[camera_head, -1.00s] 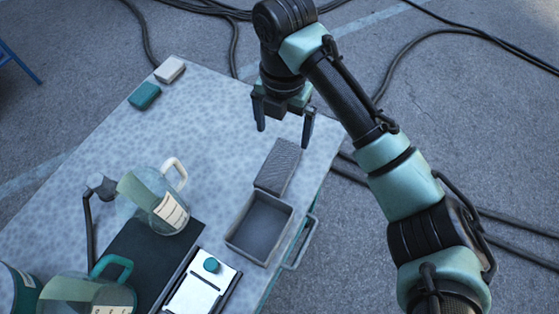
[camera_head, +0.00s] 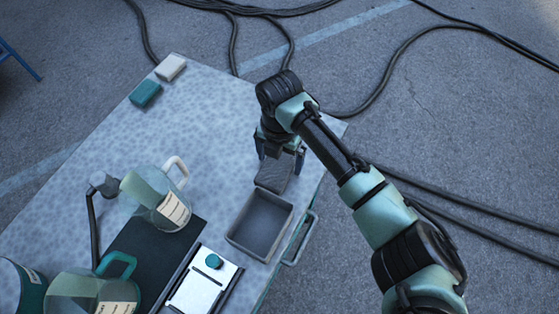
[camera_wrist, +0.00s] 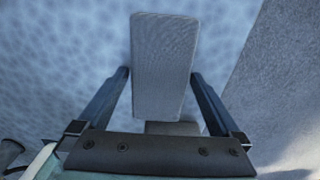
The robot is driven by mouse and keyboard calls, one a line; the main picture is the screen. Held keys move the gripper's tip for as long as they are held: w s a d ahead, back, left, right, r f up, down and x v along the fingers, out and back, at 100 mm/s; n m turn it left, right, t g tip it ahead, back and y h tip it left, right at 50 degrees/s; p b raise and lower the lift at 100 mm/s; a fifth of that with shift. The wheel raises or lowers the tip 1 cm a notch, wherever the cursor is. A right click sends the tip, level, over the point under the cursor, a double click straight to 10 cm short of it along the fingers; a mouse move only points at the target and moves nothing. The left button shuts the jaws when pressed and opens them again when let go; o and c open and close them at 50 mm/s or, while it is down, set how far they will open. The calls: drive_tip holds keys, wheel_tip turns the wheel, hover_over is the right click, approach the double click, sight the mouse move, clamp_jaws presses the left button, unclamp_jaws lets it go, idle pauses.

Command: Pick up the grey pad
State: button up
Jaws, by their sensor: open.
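The grey pad (camera_head: 273,174) is a ribbed, oblong block on the speckled table, just beyond the open grey bin. My gripper (camera_head: 280,161) is low over its far part, and the arm hides some of it. In the wrist view the pad (camera_wrist: 162,55) runs up the middle of the picture. My gripper's two fingers (camera_wrist: 160,75) are open, one on each side of the pad, with a visible gap on each side. Whether the fingertips are down at the table's height is hard to tell.
Glass jugs (camera_head: 172,212) stand to the left. A white block (camera_head: 171,68) and a teal block (camera_head: 146,93) lie at the far left corner. The table's middle is clear.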

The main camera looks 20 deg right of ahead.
drive_tip(key=shift+c, duration=0.2)
drive_tip(key=c, duration=1.1)
